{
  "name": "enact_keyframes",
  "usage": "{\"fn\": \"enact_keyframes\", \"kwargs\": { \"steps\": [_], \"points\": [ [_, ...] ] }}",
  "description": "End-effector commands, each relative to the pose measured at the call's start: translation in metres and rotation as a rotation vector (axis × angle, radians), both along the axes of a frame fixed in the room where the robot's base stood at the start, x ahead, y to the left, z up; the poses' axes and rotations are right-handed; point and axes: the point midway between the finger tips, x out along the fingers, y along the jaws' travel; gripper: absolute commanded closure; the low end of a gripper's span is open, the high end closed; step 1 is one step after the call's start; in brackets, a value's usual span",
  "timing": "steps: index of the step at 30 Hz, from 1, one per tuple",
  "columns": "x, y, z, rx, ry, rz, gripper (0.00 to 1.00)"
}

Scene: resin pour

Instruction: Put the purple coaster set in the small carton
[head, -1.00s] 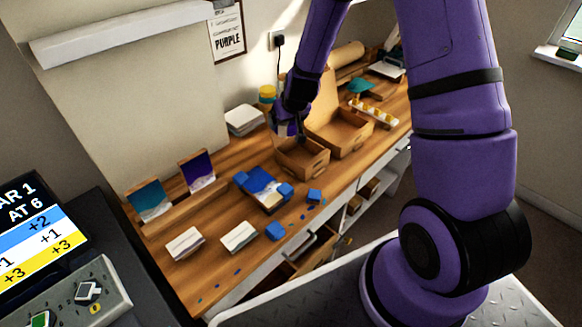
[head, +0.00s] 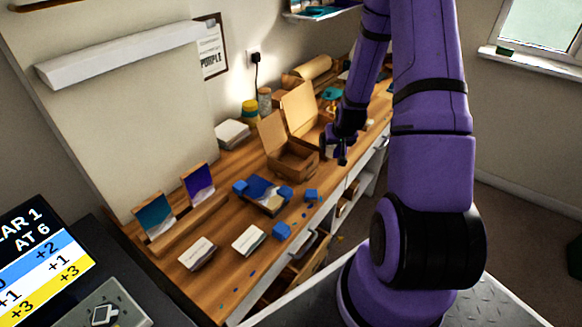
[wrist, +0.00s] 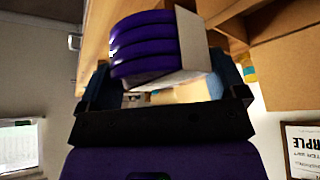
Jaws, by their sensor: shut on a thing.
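The purple coaster set (wrist: 145,45), a stack of glossy purple discs with a pale band or card at one end, is between my gripper's fingers in the wrist view. My gripper (wrist: 165,85) is shut on it. In the head view my gripper (head: 341,152) is at the front right of the small carton, apart from it, near the bench's front edge; the coaster set cannot be made out clearly there. The small carton (head: 292,162) stands open on the bench with its lid raised at the back left. Its inside is partly visible; its floor is not clear.
A larger open carton (head: 300,108) stands behind the small one. A blue-cornered piece (head: 264,193), blue blocks (head: 281,230) and two white card stacks (head: 249,239) lie to the left. A yellow-lidded jar (head: 250,112) and white stack (head: 232,133) stand at the back.

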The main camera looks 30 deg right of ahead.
Motion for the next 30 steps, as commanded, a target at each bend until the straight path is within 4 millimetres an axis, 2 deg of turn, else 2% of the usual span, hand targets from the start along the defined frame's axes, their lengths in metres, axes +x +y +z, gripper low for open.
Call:
{"fn": "enact_keyframes", "kwargs": {
  "steps": [2, 5, 21, 24, 30],
  "points": [
    [-0.003, -0.005, -0.002, 0.001, -0.001, -0.011, 0.41],
    [0.002, 0.001, -0.003, 0.001, -0.002, -0.012, 0.41],
    [0.073, 0.086, -0.013, 0.000, -0.002, -0.010, 0.41],
    [0.083, 0.098, -0.014, 0.000, -0.002, -0.011, 0.41],
    [0.092, 0.108, -0.016, 0.001, -0.001, -0.014, 0.41]
  ]
}}
